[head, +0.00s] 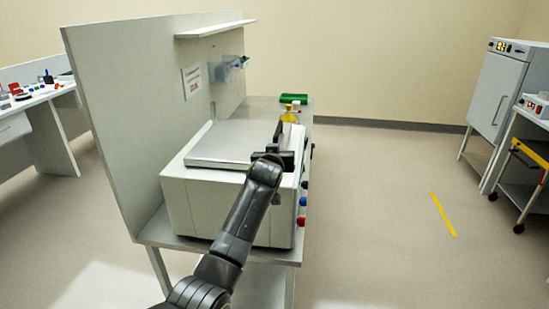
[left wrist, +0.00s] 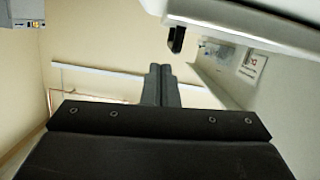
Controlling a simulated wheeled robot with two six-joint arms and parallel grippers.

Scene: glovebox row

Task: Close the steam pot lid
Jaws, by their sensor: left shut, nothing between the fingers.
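The steam pot (head: 230,205) is a pale box on a grey bench. Its flat light-grey lid (head: 225,145) lies nearly level on top; I cannot tell whether it is fully down. A dark bar, apparently the lid handle (head: 278,132), runs along the lid's right edge. My left gripper (head: 286,158) is at the pot's right front, beside the lid's edge, partly hidden by my arm. In the left wrist view its fingers (left wrist: 161,70) are together and empty. The lid's pale edge (left wrist: 245,25) and a black handle end (left wrist: 176,40) are close by, apart from the fingertips in that picture.
A tall grey panel (head: 110,120) stands left of the pot. A yellow bottle (head: 290,114) and green box (head: 294,98) are behind it. Coloured knobs (head: 302,210) show on the pot's right side.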

